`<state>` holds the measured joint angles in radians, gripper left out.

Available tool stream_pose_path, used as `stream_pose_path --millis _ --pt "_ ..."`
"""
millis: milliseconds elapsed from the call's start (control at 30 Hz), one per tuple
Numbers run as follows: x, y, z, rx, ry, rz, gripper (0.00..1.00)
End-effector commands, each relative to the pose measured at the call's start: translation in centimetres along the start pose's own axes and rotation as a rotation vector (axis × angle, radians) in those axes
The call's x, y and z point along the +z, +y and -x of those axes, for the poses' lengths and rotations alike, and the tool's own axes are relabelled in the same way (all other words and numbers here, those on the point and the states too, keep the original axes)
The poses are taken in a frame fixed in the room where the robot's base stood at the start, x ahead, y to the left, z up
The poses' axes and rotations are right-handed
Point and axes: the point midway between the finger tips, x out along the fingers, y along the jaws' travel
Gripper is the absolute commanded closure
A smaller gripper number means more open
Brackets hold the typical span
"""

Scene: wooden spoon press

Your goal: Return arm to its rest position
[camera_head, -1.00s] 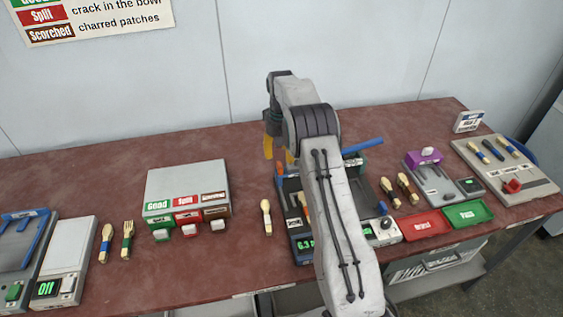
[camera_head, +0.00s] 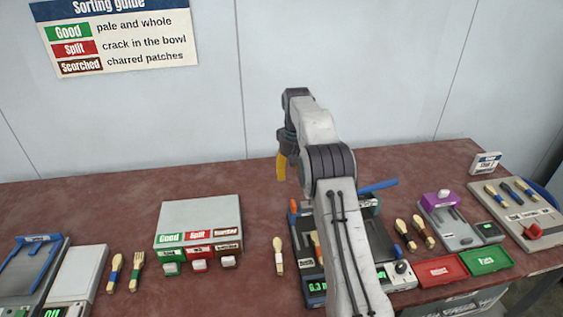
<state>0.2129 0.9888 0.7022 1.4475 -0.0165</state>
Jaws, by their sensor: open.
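My arm reaches up from the bottom right of centre, and its light grey links cover part of the devices behind it. My gripper (camera_head: 282,168), with yellow fingers, hangs at the far end of the arm, pointing down above the back part of the red-brown table (camera_head: 120,200). Nothing shows between its fingers. A wooden spoon (camera_head: 278,256) lies on the table to the left of the arm, apart from the gripper.
A sorting box (camera_head: 200,215) with Good, Split and Scorched labels stands left of the arm. Dark devices (camera_head: 310,265) sit partly behind the arm. Red (camera_head: 442,270) and green (camera_head: 486,260) trays and a purple-topped device (camera_head: 444,201) are at right. A blue-handled device (camera_head: 30,262) stands at left.

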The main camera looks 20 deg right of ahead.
Motion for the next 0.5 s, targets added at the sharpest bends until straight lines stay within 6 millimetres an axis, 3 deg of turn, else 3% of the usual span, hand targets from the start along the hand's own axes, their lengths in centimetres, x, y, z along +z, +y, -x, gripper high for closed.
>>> stream_pose_path --millis 267,500 --pt "0.3 -0.3 1.0 0.0 0.009 0.005 0.5" --pt "3.4 -1.8 6.3 0.0 0.058 0.03 0.5"
